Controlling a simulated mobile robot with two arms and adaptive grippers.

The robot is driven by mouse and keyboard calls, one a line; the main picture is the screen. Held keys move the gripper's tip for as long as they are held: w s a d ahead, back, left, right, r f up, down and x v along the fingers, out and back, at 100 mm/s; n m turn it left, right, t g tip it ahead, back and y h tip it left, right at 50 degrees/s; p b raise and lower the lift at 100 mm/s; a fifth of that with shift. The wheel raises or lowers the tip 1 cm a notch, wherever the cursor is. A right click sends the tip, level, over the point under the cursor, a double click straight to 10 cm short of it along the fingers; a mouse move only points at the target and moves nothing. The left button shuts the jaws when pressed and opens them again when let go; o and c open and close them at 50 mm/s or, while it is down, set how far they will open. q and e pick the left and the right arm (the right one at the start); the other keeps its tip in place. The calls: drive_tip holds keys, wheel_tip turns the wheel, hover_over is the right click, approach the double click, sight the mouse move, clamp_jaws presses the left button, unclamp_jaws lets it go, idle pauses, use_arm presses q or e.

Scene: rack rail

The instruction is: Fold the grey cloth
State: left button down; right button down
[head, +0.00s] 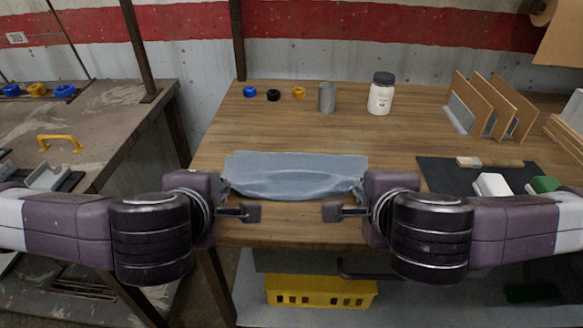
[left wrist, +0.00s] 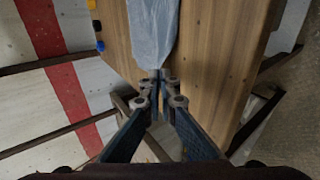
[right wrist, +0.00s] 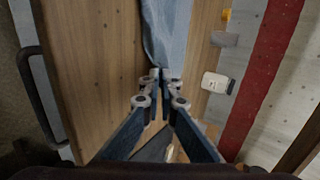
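The grey cloth (head: 297,168) lies on the wooden table in front of me, with a curved, sagging fold along its near part. My left gripper (head: 226,187) is shut on the cloth at its near left corner. In the left wrist view the cloth (left wrist: 152,30) runs out from the closed fingertips (left wrist: 157,76). My right gripper (head: 359,187) is shut on the cloth at its near right corner. In the right wrist view the cloth (right wrist: 166,30) runs out from the closed fingertips (right wrist: 166,74). The pinched corners are partly hidden by the fingers.
Behind the cloth stand coloured rings (head: 273,95), a grey cylinder (head: 326,98) and a white jar (head: 380,96). To the right are a dark mat (head: 437,176) with small items and a wooden rack (head: 490,105). The table (head: 300,132) just behind the cloth is clear.

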use_arm(q)
drive_tip(key=c, duration=1.9)
unclamp_jaws()
use_arm(e)
drive_tip(key=c, duration=1.9)
unclamp_jaws()
